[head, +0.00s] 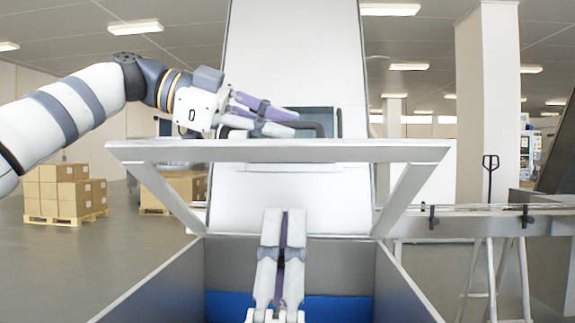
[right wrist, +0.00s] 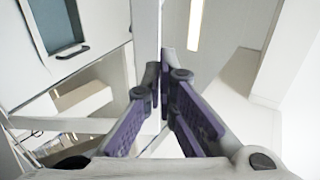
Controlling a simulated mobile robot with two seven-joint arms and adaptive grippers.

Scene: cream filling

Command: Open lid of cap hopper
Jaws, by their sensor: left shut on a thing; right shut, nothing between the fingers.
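The cap hopper (head: 400,285) is a large grey bin at the bottom of the head view. Its lid (head: 400,151) is raised above the bin, seen nearly edge-on with its slanted side walls, so the bin's inside shows. A dark bar handle (head: 317,129) stands on the lid. My left gripper (head: 290,123) is shut on this handle from the left. My right gripper (head: 283,215) is shut and empty, pointing upward below the lid's front edge in front of the bin opening. Its closed fingers also show in the right wrist view (right wrist: 167,65).
A tall white chute (head: 295,60) rises behind the lid. A conveyor rail (head: 480,210) runs to the right. Stacked boxes (head: 65,190) stand on pallets at the left. A blue surface (head: 335,307) shows low inside the bin. A white pillar (head: 487,90) stands at the back right.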

